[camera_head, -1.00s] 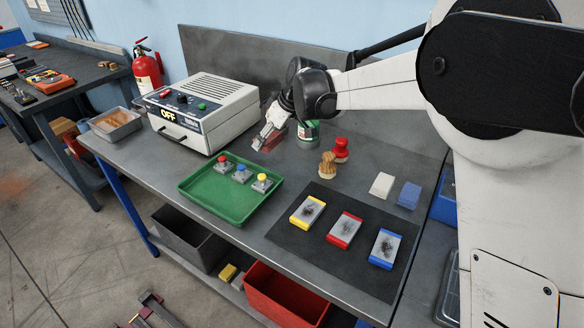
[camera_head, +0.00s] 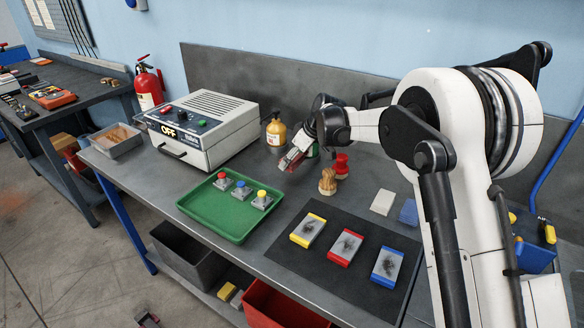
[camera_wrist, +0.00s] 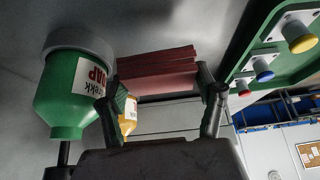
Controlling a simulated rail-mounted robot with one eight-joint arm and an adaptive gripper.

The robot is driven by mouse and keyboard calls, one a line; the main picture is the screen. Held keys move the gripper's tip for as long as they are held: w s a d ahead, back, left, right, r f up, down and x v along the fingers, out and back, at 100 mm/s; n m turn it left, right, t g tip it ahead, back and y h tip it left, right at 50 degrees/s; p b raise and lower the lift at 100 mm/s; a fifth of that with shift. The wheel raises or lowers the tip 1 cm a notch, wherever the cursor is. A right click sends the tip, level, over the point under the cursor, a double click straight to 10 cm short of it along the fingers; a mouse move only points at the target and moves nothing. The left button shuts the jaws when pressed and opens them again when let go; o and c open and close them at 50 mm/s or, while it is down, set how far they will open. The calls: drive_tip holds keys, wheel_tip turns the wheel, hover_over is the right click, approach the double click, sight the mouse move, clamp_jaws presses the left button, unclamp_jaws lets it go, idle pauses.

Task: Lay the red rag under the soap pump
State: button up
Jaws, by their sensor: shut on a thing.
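The red rag (camera_head: 291,159) is a folded, layered pad held between the fingertips of my gripper (camera_head: 287,163). In the wrist view the rag (camera_wrist: 158,72) spans the gap between the two fingers of my gripper (camera_wrist: 165,90). The green soap pump (camera_wrist: 70,92), with a white label reading "SOAP", stands just beside the rag in that view. In the head view my gripper mostly hides the soap pump (camera_head: 313,152). The rag is beside the pump, not under it. I cannot tell whether the rag touches the bench.
A yellow bottle (camera_head: 276,131) stands left of my gripper, near the white OFF box (camera_head: 203,128). A wooden brush (camera_head: 327,182) and a red-handled stamp (camera_head: 341,165) stand close on the right. A green tray (camera_head: 217,218) with buttons lies in front. Bare bench lies between.

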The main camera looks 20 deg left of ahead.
drive_tip(key=shift+f, duration=2.05)
drive_tip(key=shift+f, duration=0.2)
drive_tip(key=o, duration=1.1)
drive_tip(key=shift+r, duration=0.1)
drive_tip(key=shift+r, duration=0.1)
drive_tip(key=shift+d+r, duration=0.1)
drive_tip(key=shift+r, duration=0.15)
drive_tip(key=v, duration=1.1)
drive_tip(key=shift+d+r, duration=0.15)
drive_tip(key=shift+r, duration=0.1)
